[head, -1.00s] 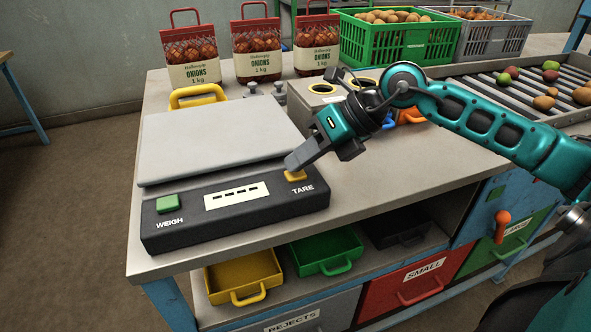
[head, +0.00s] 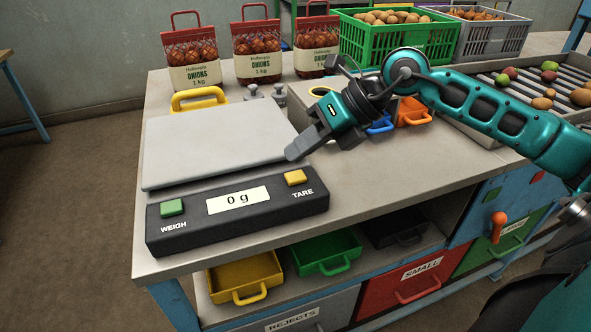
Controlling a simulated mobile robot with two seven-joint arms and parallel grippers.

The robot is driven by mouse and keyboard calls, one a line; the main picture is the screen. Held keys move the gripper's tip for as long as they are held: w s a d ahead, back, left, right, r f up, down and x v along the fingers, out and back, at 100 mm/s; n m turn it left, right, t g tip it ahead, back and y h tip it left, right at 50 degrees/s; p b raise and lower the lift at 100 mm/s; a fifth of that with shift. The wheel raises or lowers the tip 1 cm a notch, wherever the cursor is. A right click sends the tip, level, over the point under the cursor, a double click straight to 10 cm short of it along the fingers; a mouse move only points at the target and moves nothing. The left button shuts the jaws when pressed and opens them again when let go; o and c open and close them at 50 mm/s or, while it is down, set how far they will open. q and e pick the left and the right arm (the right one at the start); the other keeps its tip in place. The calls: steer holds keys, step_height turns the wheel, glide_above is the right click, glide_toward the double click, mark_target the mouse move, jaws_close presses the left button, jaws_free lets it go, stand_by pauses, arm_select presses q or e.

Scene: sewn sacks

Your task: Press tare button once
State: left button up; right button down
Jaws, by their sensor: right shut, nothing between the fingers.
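The scale (head: 163,234) stands on the front left of the table with an empty grey platform (head: 210,145). Its yellow TARE button (head: 295,178) is fully visible at the right of the front panel. The green WEIGH button (head: 171,208) is at the left. The display (head: 238,200) reads 0 g. My right gripper (head: 293,154) is shut and empty. Its tip is above and behind the TARE button, apart from it, near the platform's right edge. My left gripper is not in view.
Three onion sacks (head: 256,62) stand at the back, with a yellow handle (head: 199,97) and small metal weights (head: 252,92) before them. A green crate (head: 398,42) and a roller tray (head: 480,108) are at the back right. Open bins (head: 245,277) sit below the tabletop.

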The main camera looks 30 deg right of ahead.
mark_target(301, 175)
steer(key=shift+r+p, duration=1)
steer(key=shift+r, duration=0.8)
